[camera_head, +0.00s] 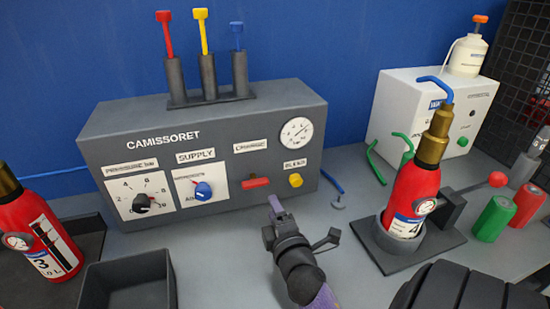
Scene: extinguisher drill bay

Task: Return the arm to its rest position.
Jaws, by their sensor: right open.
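My right gripper (302,223) is in the lower middle of the head view, in front of the grey CAMISSORET panel (215,130). Its two fingers are spread apart with nothing between them. Its arm comes up from the bottom edge of the picture. The gripper is apart from the red extinguisher marked 4 (412,197), which stands upright in a round dark holder (390,250) to its right. My left gripper does not show.
A dark open bin (128,283) and a red extinguisher marked 3 (42,235) are at the left. A white box (400,105) stands back right. Green (494,220) and red (527,204) cans are at far right. Bare grey bench (215,262) lies left of the gripper.

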